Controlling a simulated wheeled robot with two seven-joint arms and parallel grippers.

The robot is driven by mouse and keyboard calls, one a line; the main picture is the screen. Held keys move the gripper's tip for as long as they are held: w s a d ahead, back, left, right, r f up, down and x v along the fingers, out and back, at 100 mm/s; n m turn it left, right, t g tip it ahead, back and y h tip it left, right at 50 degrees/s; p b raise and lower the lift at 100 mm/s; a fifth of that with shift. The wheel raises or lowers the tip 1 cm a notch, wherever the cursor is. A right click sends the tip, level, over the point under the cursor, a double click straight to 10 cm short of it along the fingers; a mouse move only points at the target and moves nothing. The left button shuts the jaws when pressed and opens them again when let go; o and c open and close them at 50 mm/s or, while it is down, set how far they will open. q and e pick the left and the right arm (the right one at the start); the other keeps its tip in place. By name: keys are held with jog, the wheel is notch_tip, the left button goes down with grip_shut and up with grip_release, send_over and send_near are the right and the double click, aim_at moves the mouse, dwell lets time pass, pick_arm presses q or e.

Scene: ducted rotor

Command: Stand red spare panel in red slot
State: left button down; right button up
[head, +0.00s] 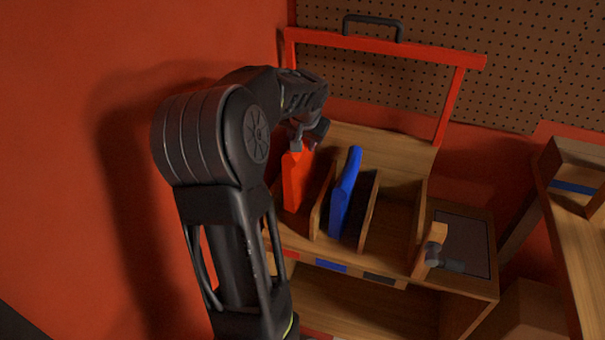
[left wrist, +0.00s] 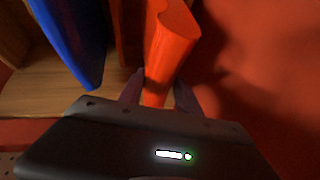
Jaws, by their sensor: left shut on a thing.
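The red panel (head: 296,180) stands upright in the leftmost slot of the wooden rack, above the red label (head: 290,254). My left gripper (head: 303,146) is shut on its top end. In the left wrist view the red panel (left wrist: 168,55) sits between the two fingers of my left gripper (left wrist: 158,95). My left arm hides part of the slot's left side, and I cannot tell whether the panel's foot rests on the slot floor. My right gripper is not in view.
A blue panel (head: 345,195) stands tilted in the neighbouring slot, above a blue label (head: 331,265). The slot with the dark label (head: 379,278) looks empty. A hammer (head: 435,244) is at the right. A red frame (head: 385,46) rises behind, and a red wall (head: 70,120) is close on the left.

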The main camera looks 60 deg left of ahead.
aim_at(303, 157)
pick_arm(q)
jog(key=shift+f, duration=0.85)
jog(key=shift+f+b, duration=0.35)
jog(key=shift+f, duration=2.25)
jog(key=c, duration=0.8)
grip_release()
jog(key=shift+c, duration=0.2)
jog(key=v, duration=1.2)
